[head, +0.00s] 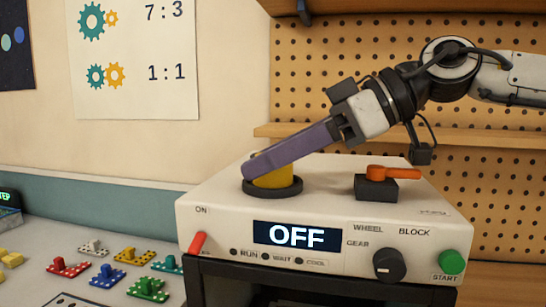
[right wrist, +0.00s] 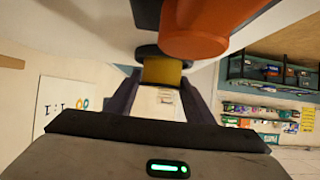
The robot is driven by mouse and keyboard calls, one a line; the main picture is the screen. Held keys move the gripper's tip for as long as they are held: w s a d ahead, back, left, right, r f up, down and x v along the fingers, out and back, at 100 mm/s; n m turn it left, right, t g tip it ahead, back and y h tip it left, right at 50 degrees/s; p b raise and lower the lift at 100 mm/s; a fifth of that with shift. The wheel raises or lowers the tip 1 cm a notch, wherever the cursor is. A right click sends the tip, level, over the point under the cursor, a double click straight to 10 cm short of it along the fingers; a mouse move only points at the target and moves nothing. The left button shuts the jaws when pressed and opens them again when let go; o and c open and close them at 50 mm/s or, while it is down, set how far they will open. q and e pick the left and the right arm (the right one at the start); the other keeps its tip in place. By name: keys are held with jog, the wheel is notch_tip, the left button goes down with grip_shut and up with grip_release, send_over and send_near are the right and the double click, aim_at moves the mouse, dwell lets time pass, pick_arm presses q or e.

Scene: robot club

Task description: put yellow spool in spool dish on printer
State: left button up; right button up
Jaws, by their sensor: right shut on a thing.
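The yellow spool (head: 276,179) sits at the dark round spool dish (head: 268,193) on top of the white printer (head: 215,208). It looks upright, and its lower edge is at the dish rim; I cannot tell whether it rests on the dish floor. My right gripper (head: 252,167) reaches in from the right, tilted down, and its purple finger covers part of the spool. In the right wrist view the spool (right wrist: 162,71) is between the two fingers, with the dark dish (right wrist: 148,50) just beyond. The right gripper is shut on the spool. My left gripper is out of view.
An orange lever on a black block (head: 377,188) stands on the printer right of the dish, under my right arm. The printer front has an OFF display (head: 296,236), a dark knob (head: 389,264) and a green button (head: 452,262). Several coloured bricks lie at the lower left.

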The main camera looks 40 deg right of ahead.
jog(key=shift+f, duration=0.1)
jog(key=o, duration=1.1)
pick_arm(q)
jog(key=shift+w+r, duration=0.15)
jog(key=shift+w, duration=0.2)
pick_arm(e)
jog(key=shift+r, duration=0.25)
jog(key=shift+s+d+r, duration=0.1)
jog(key=shift+s+d, duration=0.05)
jog(key=shift+s, duration=0.05)
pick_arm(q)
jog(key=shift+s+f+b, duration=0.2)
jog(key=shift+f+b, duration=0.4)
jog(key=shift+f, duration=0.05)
pick_arm(e)
jog(key=v, duration=1.1)
jog(key=shift+s+d, duration=0.15)
